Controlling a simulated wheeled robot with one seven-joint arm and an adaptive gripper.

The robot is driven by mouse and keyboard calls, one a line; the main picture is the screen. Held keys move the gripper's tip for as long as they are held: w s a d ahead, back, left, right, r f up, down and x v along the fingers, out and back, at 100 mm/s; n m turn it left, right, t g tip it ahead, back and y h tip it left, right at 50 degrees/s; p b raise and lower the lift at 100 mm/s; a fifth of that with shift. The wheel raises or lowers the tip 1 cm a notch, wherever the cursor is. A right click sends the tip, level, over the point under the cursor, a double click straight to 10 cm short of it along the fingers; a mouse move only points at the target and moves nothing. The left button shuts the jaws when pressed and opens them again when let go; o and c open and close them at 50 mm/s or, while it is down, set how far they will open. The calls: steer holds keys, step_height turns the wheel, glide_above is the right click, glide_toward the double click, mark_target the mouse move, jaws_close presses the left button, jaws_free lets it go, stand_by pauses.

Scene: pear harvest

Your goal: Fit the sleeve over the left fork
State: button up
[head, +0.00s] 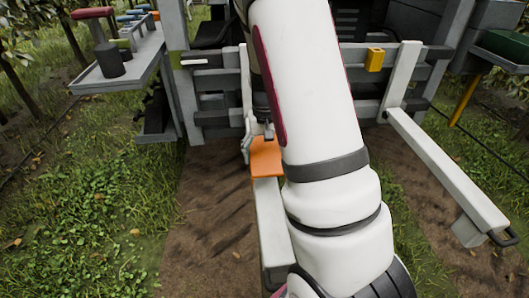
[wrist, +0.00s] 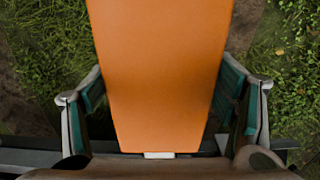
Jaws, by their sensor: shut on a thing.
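The orange sleeve (head: 266,160) is at the left fork, with the pale grey fork (head: 274,230) showing from its near edge toward me. I cannot tell whether the sleeve is around the fork or just above it. In the wrist view the sleeve (wrist: 160,70) fills the middle, its wide flat face toward the camera. A small pale strip shows at its lower edge. My gripper (wrist: 163,105) is shut on the sleeve, one teal-padded finger on each side. In the head view my arm hides part of the gripper and fork.
The right fork (head: 440,165) extends toward me with no sleeve on it. A yellow block (head: 375,59) sits on the carriage rail. A side shelf (head: 125,65) with tools stands at left, a green tray (head: 508,46) at right. Bare soil lies beneath, with grass beside it.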

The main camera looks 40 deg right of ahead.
steer(key=shift+f+b, duration=3.3)
steer(key=shift+f, duration=1.15)
steer(key=o, duration=1.4)
steer(key=shift+c, duration=0.2)
steer(key=shift+r, duration=0.15)
steer(key=shift+r+p, duration=2.85)
steer(key=shift+r, duration=0.55)
